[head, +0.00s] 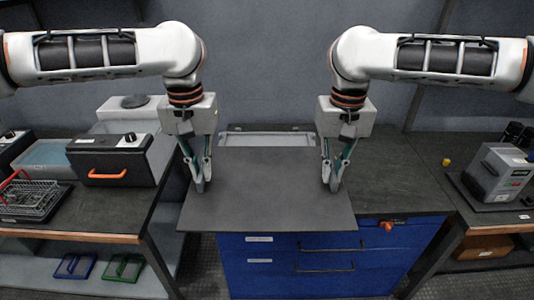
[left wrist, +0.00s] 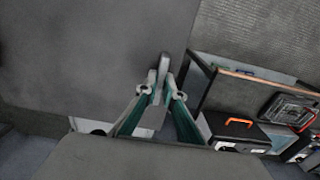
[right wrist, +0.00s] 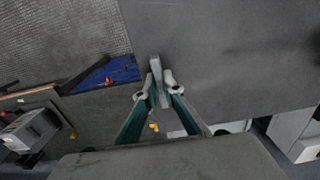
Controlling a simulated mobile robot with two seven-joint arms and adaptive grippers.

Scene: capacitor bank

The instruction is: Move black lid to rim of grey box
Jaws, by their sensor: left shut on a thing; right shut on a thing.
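The black lid (head: 266,190) is a wide flat dark panel, held level above the blue cabinet between my two grippers. My left gripper (head: 200,185) is shut on its left edge. My right gripper (head: 333,183) is shut on its right edge. The lid also fills much of the left wrist view (left wrist: 85,50) and the right wrist view (right wrist: 230,50). The grey box (head: 266,140) shows only as a light rim and wall behind the lid's far edge; the lid hides the rest.
The blue cabinet (head: 300,270) stands below, with an orange-red knob (head: 387,226) near its top right. A left bench holds a black case with an orange handle (head: 107,173) and a wire basket (head: 32,197). A right bench holds a grey device (head: 495,172). The worktop right of the lid (head: 395,180) is mostly clear.

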